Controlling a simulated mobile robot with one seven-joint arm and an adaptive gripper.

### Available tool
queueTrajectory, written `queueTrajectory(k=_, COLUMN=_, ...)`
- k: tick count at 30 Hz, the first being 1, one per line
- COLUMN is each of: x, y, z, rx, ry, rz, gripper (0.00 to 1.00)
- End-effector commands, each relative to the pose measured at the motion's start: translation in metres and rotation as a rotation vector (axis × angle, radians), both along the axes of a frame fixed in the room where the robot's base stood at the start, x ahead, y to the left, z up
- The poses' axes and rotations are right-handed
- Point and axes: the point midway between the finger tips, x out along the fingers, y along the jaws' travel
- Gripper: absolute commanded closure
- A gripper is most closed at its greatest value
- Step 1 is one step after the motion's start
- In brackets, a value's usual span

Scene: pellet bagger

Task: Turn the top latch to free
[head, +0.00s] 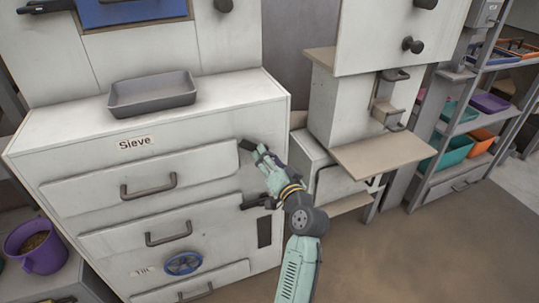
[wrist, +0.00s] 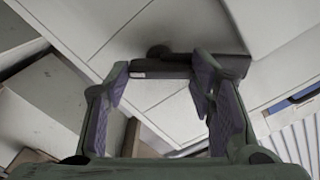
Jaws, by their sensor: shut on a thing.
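The top latch (wrist: 178,66) is a dark bar with a round pivot, seen between my fingertips in the wrist view. In the head view, its dark end (head: 246,145) shows at the right end of the top drawer (head: 140,178) under the "Sieve" label. My gripper (head: 262,155) is at the latch, shut on it; it also shows in the wrist view (wrist: 163,76). My fingers hide part of the latch in the head view, so its exact angle is hard to tell there.
A second dark latch (head: 257,201) sits lower, beside the middle drawer (head: 165,232). A grey tray (head: 152,94) stands on the cabinet top. To the right is a machine with a tan shelf (head: 385,155). Open floor (head: 430,245) lies at the lower right.

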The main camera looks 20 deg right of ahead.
Motion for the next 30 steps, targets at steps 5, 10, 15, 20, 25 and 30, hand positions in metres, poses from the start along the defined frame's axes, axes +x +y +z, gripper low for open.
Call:
queueTrajectory(k=5, x=0.0003, y=0.0007, z=0.0026, rx=0.17, ry=0.007, rz=0.001, gripper=0.78)
queueTrajectory(k=10, x=0.0001, y=0.0004, z=0.0025, rx=0.332, ry=0.014, rz=0.0, gripper=0.78)
queueTrajectory(k=15, x=0.0001, y=0.0001, z=0.0025, rx=0.492, ry=0.019, rz=0.0, gripper=0.78)
queueTrajectory(k=20, x=0.0, y=-0.0001, z=0.0021, rx=0.628, ry=0.023, rz=0.0, gripper=0.78)
queueTrajectory(k=25, x=0.0, y=-0.0003, z=0.0009, rx=0.748, ry=0.028, rz=-0.001, gripper=0.78)
queueTrajectory(k=30, x=-0.0001, y=-0.0007, z=0.0007, rx=0.836, ry=0.029, rz=0.0, gripper=0.78)
